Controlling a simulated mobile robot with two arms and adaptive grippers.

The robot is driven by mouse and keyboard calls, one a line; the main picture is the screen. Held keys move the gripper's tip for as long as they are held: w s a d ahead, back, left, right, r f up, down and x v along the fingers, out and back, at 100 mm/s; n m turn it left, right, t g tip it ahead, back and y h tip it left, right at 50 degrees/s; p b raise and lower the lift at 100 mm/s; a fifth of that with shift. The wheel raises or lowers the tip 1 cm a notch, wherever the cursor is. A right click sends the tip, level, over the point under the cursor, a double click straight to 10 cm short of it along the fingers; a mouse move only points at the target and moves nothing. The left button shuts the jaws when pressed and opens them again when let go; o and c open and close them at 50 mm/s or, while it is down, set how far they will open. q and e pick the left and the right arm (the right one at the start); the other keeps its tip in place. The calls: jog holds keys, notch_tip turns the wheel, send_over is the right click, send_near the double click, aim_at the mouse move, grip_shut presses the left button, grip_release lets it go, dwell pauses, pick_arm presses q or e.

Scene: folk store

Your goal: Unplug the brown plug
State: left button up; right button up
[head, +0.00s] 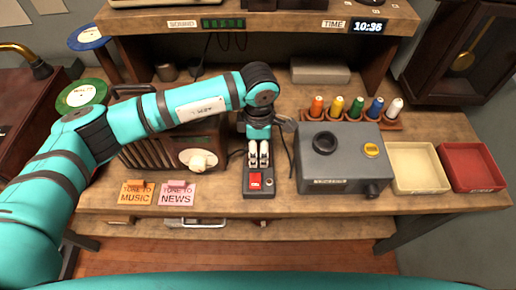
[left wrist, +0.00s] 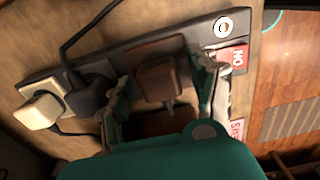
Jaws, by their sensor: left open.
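The brown plug (left wrist: 157,77) sits in the dark power strip (left wrist: 115,55) in the left wrist view. A black plug (left wrist: 88,95) and a cream plug (left wrist: 40,110) sit farther left on the same strip. My left gripper (left wrist: 165,100) is open, with one finger on each side of the brown plug; I cannot tell whether either finger touches it. In the head view, my left gripper (head: 258,154) points down over the power strip (head: 259,193) and hides the plugs. My right gripper is not in view.
The strip's red switch (head: 255,180) is just in front of the gripper. A grey box (head: 335,160) stands close on the right, and a brown radio (head: 150,153) on the left. Cream (head: 413,168) and red (head: 470,168) trays are at the right. The shelf (head: 280,20) overhangs behind.

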aim_at(258, 147)
pick_arm(q)
jog(key=shift+c, duration=0.4)
grip_shut()
jog(key=shift+r, duration=0.15)
jog(key=shift+r+p, duration=0.7)
jog(key=shift+r, duration=2.2)
